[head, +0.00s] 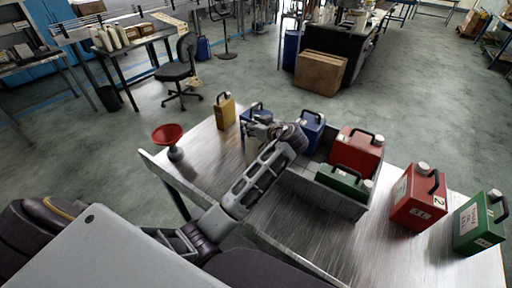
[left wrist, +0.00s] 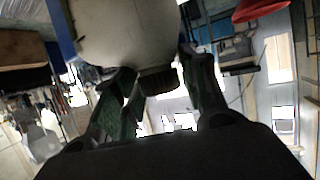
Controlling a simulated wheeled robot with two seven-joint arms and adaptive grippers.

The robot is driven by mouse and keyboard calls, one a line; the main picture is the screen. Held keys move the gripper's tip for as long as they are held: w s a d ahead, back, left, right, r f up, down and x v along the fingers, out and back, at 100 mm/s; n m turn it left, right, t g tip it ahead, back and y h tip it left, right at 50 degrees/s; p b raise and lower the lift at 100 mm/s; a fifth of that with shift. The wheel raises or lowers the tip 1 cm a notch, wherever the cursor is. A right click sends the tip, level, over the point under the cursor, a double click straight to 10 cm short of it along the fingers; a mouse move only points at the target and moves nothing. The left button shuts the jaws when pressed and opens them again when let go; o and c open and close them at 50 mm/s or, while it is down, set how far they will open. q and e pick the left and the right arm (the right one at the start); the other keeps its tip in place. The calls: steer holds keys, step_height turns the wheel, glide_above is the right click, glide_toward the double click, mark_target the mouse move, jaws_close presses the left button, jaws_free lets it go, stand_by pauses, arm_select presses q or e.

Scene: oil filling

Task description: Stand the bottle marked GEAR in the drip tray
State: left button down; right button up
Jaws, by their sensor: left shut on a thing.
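My left gripper (head: 264,130) reaches over the table's back part, left of the grey open-topped tray (head: 317,195). In the left wrist view the left gripper (left wrist: 158,92) is shut around the neck of a whitish, rounded bottle (left wrist: 125,30) with a dark ribbed cap. The arm mostly hides this bottle in the head view. A red canister (head: 359,150) and a green canister (head: 343,182) are in the tray. A blue canister (head: 312,132) is at its back left corner; I cannot tell whether inside. I cannot read GEAR on any container. My right gripper is not in view.
A yellow canister (head: 225,112) and another blue canister (head: 255,113) stand at the table's back. A red funnel (head: 169,138) stands at the left corner. A red canister (head: 418,197) and a green canister (head: 481,222) stand right of the tray. The steel front tabletop (head: 320,238) is clear.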

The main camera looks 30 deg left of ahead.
arm_select(q)
steer(key=shift+r, duration=0.15)
steer(key=shift+w+r+b, duration=0.1)
steer(key=shift+r+b, duration=0.35)
steer(key=shift+r, duration=1.3)
steer(key=s+a+b, duration=0.2)
steer(key=s+b, duration=0.1)
steer(key=s, duration=1.5)
steer(key=shift+a, duration=0.3)
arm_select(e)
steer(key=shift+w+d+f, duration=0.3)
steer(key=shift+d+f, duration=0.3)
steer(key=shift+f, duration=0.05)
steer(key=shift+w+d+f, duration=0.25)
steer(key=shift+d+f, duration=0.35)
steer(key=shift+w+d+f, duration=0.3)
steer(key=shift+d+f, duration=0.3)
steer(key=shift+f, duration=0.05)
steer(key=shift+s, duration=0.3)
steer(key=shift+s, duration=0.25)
arm_select(q)
steer(key=shift+w+r, duration=0.1)
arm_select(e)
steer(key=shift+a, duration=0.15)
